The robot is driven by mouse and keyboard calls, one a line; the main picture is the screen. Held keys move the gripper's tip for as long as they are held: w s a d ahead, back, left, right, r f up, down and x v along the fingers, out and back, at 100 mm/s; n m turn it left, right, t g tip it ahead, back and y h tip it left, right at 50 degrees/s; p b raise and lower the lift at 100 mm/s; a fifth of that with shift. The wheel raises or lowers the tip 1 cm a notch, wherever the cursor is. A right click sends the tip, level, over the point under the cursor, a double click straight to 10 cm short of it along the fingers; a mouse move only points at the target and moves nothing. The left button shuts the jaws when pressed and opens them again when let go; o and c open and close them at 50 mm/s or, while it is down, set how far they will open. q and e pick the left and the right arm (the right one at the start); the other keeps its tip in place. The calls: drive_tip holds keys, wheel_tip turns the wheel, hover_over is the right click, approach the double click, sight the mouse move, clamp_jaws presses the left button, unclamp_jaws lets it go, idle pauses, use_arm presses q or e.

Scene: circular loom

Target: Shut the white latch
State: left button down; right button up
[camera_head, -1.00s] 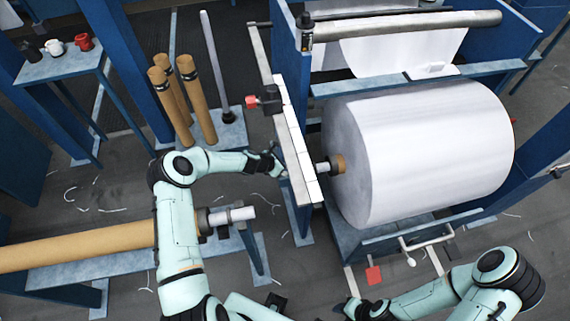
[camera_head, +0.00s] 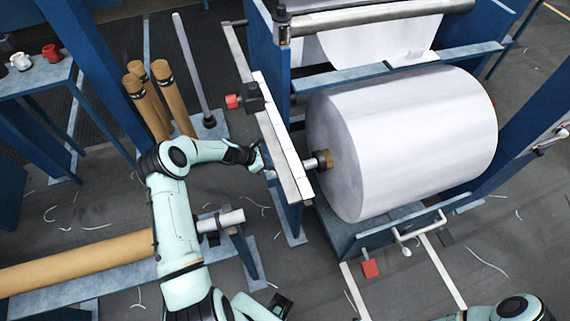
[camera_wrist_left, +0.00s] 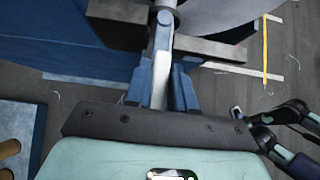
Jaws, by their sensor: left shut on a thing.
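The white latch (camera_wrist_left: 161,78) shows in the left wrist view as a pale bar running up to a grey round pivot. My left gripper (camera_wrist_left: 162,88) has its two blue fingers on either side of the bar and is shut on it. In the head view my left gripper (camera_head: 262,164) is at the left side of the stand's white-topped beam (camera_head: 282,140), and the latch is mostly hidden there. My right arm (camera_head: 515,308) shows only partly at the bottom right edge of the head view; its jaws cannot be made out.
A large white roll (camera_head: 405,140) lies on its shaft right of the beam. Brown tubes (camera_head: 160,100) stand at the left, and a long brown tube (camera_head: 80,262) lies on a blue rack near my left arm.

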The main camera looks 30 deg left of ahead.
use_arm(q)
drive_tip(key=shift+f, duration=0.1)
drive_tip(key=c, duration=1)
unclamp_jaws()
drive_tip(key=shift+c, duration=0.2)
drive_tip(key=shift+a, duration=0.1)
drive_tip(key=v, duration=1.3)
drive_tip(key=shift+s, duration=0.15)
